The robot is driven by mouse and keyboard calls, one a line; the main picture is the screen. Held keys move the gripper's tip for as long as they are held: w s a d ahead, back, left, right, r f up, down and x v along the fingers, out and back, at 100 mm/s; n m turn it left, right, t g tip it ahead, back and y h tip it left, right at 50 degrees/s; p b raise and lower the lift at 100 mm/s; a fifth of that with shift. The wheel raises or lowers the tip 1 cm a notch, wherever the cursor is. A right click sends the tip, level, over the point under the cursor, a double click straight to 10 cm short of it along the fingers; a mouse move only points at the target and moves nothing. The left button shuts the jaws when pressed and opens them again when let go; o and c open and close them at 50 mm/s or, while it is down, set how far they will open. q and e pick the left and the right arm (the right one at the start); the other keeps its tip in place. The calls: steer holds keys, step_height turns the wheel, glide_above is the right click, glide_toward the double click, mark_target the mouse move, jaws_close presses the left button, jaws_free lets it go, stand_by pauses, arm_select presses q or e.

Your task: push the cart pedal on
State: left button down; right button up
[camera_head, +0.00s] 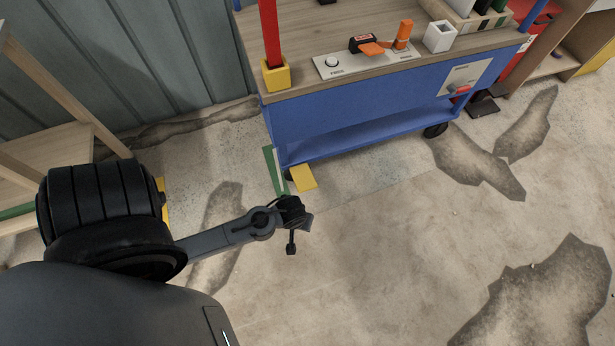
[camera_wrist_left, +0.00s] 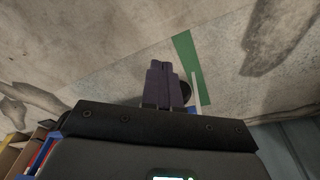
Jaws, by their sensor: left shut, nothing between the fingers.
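The blue cart (camera_head: 365,118) with a wooden top stands at the upper middle of the head view. A flat yellow piece (camera_head: 303,178), which looks like the cart's pedal, sticks out low at its near left corner. My right gripper is not in view.
Green tape (camera_head: 270,168) lies on the floor by the cart's left corner. A black caster (camera_head: 436,130) shows at its right end. A wooden shelf (camera_head: 75,140) stands at the left. The cracked concrete floor (camera_head: 400,250) in front is clear.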

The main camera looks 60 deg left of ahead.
arm_select(q)
steer(key=w+a+f+n+g+y+p, duration=0.1)
steer(key=a+f+n+p, duration=0.1)
steer(key=a+n+p, duration=0.5)
steer(key=w+a+r+p, duration=0.7)
steer(key=w+r, duration=0.1)
steer(key=w, duration=0.1)
steer(key=shift+w, duration=0.4)
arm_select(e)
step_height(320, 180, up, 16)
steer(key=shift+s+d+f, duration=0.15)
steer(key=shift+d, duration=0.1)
arm_select(q)
steer(key=b, duration=1)
glide_above(305, 184)
step_height(305, 184, down, 12)
steer(key=shift+w+d+f, duration=0.1)
steer(key=shift+f, duration=0.1)
steer(key=shift+d+f, duration=0.25)
steer(key=shift+f, duration=0.35)
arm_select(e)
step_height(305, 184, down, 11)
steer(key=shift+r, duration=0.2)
